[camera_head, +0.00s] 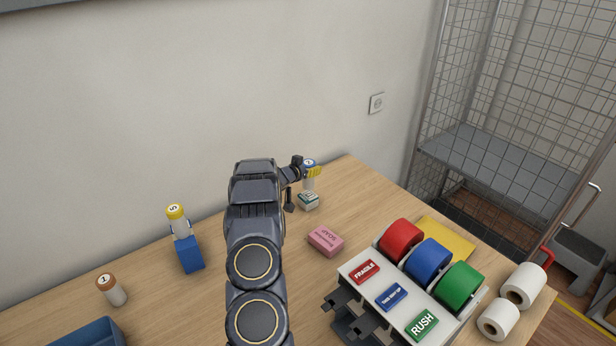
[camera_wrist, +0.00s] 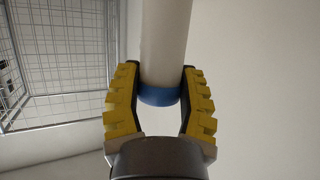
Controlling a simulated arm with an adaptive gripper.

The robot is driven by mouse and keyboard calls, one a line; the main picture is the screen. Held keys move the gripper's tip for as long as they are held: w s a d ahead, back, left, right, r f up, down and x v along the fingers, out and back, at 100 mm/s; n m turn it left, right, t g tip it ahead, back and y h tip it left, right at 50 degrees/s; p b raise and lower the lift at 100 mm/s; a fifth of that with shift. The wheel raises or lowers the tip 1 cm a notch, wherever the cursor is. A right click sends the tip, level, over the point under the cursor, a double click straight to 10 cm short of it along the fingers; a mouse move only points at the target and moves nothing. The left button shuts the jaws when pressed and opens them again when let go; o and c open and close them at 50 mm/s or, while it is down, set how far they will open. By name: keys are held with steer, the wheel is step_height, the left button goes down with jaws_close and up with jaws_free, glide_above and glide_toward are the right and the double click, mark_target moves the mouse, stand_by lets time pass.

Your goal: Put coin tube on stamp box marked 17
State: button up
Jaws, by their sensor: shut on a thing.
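My gripper (camera_head: 314,171) is at the far side of the counter, shut on a white coin tube (camera_head: 309,183) with a blue cap. In the wrist view my gripper (camera_wrist: 159,92) has its yellow-padded fingers on both sides of the tube (camera_wrist: 165,45), close to its blue end. The tube is upright, directly over a small white and green box (camera_head: 308,201). I cannot tell whether the tube's lower end touches the box. The box's marking is too small to read, so I cannot confirm that it is the stamp box marked 17.
A yellow-capped tube (camera_head: 177,221) stands on a blue box (camera_head: 190,254) at left. A brown-capped tube (camera_head: 115,293) stands near a blue tray (camera_head: 92,334). A pink box (camera_head: 326,241) lies right of my arm. A tape dispenser (camera_head: 388,302) and white rolls (camera_head: 523,285) fill the right.

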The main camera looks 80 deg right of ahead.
steer(key=shift+d+f, duration=0.3)
steer(key=shift+f, duration=0.05)
step_height(320, 180, down, 3)
steer(key=shift+f, duration=0.1)
steer(key=shift+w, duration=0.1)
steer(key=o, duration=1)
steer(key=shift+w+a+r, duration=0.15)
steer(key=shift+a+r, duration=0.1)
steer(key=shift+a, duration=0.05)
steer(key=v, duration=1.1)
steer(key=shift+a, duration=0.15)
